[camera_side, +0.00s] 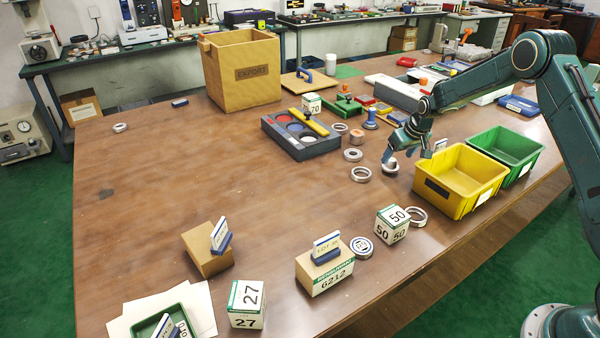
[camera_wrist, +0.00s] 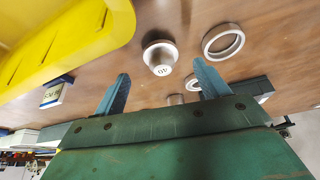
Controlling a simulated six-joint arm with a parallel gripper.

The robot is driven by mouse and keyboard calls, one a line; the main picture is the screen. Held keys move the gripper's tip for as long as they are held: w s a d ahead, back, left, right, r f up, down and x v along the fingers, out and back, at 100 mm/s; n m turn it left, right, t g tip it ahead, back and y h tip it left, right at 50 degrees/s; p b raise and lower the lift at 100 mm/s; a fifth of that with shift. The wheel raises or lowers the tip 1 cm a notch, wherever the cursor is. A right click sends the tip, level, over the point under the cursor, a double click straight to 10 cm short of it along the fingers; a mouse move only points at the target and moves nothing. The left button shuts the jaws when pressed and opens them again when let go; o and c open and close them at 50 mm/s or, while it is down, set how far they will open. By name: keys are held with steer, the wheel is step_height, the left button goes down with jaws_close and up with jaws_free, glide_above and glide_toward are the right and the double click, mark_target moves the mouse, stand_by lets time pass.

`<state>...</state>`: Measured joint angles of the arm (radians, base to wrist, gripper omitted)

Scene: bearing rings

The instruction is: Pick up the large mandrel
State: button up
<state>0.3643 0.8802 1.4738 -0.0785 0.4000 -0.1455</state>
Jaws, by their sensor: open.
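A silver flanged metal piece with a post, which looks like the mandrel, stands on the brown table. In the side view the mandrel (camera_side: 390,168) is just below my gripper (camera_side: 407,156), close to the yellow bin. In the wrist view the mandrel (camera_wrist: 160,55) shows a numbered end face, and it appears beyond the gap between the fingertips of my gripper (camera_wrist: 162,72). My gripper is open with nothing between its fingers. One finger partly covers the mandrel in the side view. I cannot tell its size against other mandrels.
A yellow bin (camera_side: 459,181) stands close on the right, with a green bin (camera_side: 507,148) behind it. A bearing ring (camera_side: 361,174) lies left of the mandrel, with another ring (camera_side: 352,155) behind. A number 50 block (camera_side: 391,224) stands in front.

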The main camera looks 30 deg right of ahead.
mark_target(393, 160)
steer(key=shift+x, duration=2.6)
steer(key=shift+w+a, duration=0.1)
steer(key=shift+w, duration=0.05)
steer(key=c, duration=1.3)
steer(key=shift+r, duration=0.15)
steer(key=shift+c, duration=0.3)
step_height(393, 160, up, 20)
